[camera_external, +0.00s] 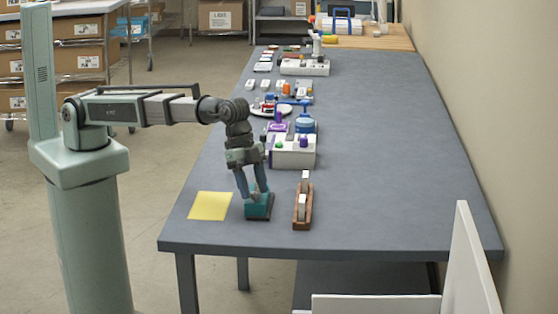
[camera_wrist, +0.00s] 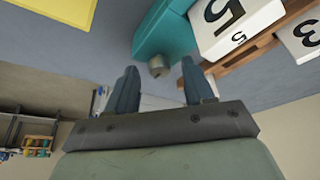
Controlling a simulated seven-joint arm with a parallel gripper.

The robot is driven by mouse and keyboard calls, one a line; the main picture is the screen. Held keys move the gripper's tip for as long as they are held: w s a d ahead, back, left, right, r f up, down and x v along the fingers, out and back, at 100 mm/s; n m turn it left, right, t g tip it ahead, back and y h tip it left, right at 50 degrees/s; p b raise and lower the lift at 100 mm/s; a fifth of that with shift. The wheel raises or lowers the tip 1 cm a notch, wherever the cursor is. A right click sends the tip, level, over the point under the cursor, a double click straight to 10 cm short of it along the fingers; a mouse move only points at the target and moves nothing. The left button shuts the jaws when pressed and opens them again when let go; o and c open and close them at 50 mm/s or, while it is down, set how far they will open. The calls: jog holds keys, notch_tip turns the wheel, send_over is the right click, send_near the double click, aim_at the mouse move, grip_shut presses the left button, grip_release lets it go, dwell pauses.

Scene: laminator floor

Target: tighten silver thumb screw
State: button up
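A teal block (camera_external: 259,209) stands near the front edge of the grey table, and it also shows at the top of the wrist view (camera_wrist: 165,32). The silver thumb screw (camera_wrist: 158,68) is a small round metal knob on the face of the teal block toward my gripper. My gripper (camera_external: 254,191) points down at the block. In the wrist view its two fingers (camera_wrist: 159,78) are spread apart, one on each side of the screw, with visible gaps. I cannot tell how deep the fingertips reach along the screw. The external view does not show the screw clearly.
A wooden rack (camera_external: 302,223) with white numbered tiles (camera_wrist: 232,22) stands close to the block's right in the external view. A yellow sheet (camera_external: 210,206) lies to its left. A white box (camera_external: 293,158) with coloured knobs stands behind. The table's right side is clear.

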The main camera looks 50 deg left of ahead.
jog(key=shift+r, duration=0.1)
jog(key=v, duration=1.3)
jog(key=shift+a+r, duration=0.2)
jog(key=shift+r, duration=0.05)
dwell(0.3)
